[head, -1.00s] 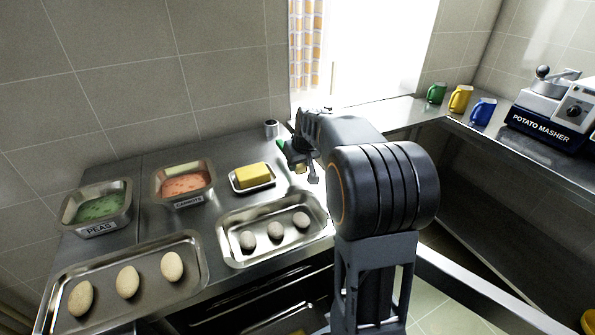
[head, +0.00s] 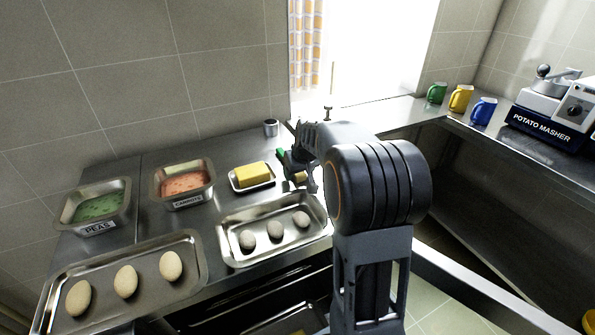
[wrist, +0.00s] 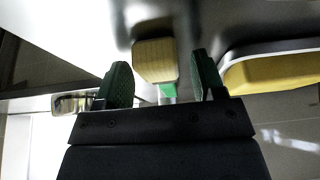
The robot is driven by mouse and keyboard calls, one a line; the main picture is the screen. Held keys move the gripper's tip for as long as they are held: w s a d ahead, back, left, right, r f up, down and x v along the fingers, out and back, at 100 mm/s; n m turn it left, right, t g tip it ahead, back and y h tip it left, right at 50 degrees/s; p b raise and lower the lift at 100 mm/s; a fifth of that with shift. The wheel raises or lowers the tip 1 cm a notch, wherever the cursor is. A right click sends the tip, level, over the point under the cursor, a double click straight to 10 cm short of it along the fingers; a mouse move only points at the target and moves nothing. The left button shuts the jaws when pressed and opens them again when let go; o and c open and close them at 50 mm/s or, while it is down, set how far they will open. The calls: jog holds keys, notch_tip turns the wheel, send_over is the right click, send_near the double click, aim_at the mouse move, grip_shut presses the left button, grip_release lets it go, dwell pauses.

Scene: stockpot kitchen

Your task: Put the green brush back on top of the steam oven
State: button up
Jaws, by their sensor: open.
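The green brush shows in the head view as a green piece (head: 281,153) just behind my gripper (head: 302,182), on or close above the steel worktop right of the butter; the arm hides much of it. In the wrist view its pale wooden block (wrist: 155,60) and a bit of green (wrist: 168,91) show between and beyond the green-padded fingertips of my gripper (wrist: 163,83). The jaws are open, with a gap on each side of the brush. I cannot tell from these views which surface is the steam oven's top.
Yellow butter on a dish (head: 252,175) is close left of my gripper, also in the wrist view (wrist: 270,72). A tray with eggs (head: 222,256) is in front. A metal cup (head: 271,128) stands behind. Mugs (head: 460,99) and a potato masher (head: 545,120) are on the right counter.

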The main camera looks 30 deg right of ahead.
jog(key=shift+r+p, duration=0.3)
jog(key=shift+r, duration=0.05)
jog(key=v, duration=1.1)
jog(key=shift+s+r+p, duration=0.15)
jog(key=shift+r+p, duration=0.15)
jog(key=shift+r, duration=0.05)
